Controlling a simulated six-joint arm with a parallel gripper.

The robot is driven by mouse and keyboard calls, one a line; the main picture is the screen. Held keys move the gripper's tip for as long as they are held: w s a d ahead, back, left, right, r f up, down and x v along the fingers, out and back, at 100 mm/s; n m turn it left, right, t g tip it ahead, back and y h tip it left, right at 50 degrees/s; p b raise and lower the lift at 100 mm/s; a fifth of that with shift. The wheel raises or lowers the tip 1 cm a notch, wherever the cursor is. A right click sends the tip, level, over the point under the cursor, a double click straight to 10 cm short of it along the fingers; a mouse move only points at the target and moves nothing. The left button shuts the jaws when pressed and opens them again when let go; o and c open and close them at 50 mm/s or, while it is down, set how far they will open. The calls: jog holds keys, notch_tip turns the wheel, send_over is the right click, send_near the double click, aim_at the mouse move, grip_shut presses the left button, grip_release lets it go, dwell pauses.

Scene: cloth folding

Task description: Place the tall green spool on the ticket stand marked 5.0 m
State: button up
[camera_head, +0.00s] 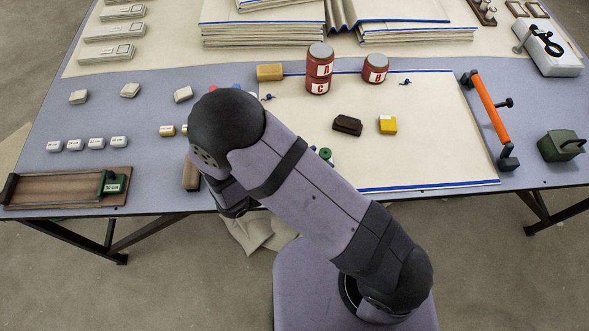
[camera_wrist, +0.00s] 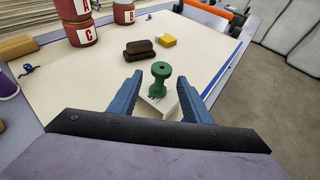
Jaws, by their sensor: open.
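The green spool (camera_wrist: 161,76) stands upright between the spread blue fingers of my gripper (camera_wrist: 161,92) in the wrist view, with no finger clearly touching it. It appears to rest on, or directly in front of, a small white block (camera_wrist: 158,104) with dark marks that I cannot read. In the head view a small part of the green spool (camera_head: 326,155) shows beside my arm. Several small white labelled blocks, likely ticket stands (camera_head: 75,145), stand in a row at the left; their marks are too small to read.
Red tins (camera_head: 319,70) stand on the cream cloth (camera_head: 430,130). A dark brown block (camera_head: 347,125) and a yellow block (camera_head: 387,125) lie ahead of the spool. An orange-handled bar (camera_head: 490,106) lies at the right. A wooden board (camera_head: 65,190) lies at the left front edge.

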jog(key=b+v, duration=0.1)
jog(key=v, duration=0.7)
jog(key=shift+a+r, duration=0.15)
jog(key=shift+s, duration=0.1)
jog(key=s+d+r+m+g+y, duration=0.1)
jog(key=d+m+g+y, duration=0.3)
jog(key=m, duration=0.8)
jog(key=s+d+r+m+g+y, duration=0.2)
jog(key=s+d+m+g+y, duration=0.2)
jog(key=m, duration=0.9)
jog(key=d+y, duration=0.3)
jog(key=d, duration=0.2)
jog(key=shift+s, duration=0.2)
jog(key=shift+r, duration=0.1)
notch_tip(320, 180, up, 6)
jog(key=p, duration=0.5)
jog(key=shift+p, duration=0.35)
